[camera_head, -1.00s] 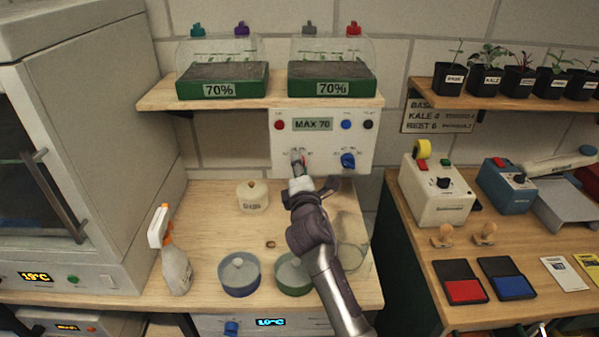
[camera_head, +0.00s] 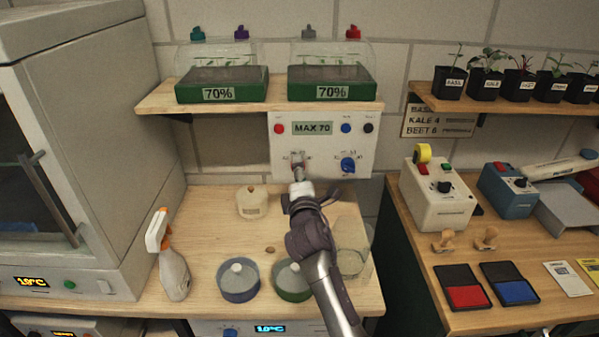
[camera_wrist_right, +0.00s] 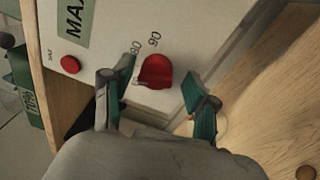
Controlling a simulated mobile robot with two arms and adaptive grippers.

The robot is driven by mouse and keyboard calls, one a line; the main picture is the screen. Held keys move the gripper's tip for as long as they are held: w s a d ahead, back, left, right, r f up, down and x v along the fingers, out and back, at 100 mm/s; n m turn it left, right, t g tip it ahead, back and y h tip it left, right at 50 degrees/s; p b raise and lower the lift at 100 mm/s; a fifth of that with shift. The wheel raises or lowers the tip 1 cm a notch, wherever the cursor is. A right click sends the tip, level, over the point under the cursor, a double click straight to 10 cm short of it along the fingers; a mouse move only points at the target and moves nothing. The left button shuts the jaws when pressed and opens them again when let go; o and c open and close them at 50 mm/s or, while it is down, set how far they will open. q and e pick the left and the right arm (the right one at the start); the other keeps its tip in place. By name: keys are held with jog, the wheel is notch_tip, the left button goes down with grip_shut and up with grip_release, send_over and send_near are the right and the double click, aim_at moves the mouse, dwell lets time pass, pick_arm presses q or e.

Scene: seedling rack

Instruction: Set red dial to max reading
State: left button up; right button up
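The red dial (camera_wrist_right: 155,72) sits on a white control panel, with the markings 80 and 90 beside it in the right wrist view. In the head view the gripper mostly hides it. My right gripper (camera_wrist_right: 160,86) is open, with one teal-padded finger on each side of the dial and gaps showing between pads and dial. In the head view the right gripper (camera_head: 299,172) reaches the lower left of the white panel (camera_head: 283,145). The panel's display (camera_head: 312,128) reads MAX 70. My left gripper is not in view.
A blue dial (camera_head: 348,165) sits to the right on the same panel. Above is a shelf (camera_head: 280,106) with two green trays labelled 70%. On the bench below stand a spray bottle (camera_head: 172,262), a cream container (camera_head: 252,203) and two round pots.

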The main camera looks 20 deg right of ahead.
jog(key=shift+r, duration=0.1)
jog(key=v, duration=1.2)
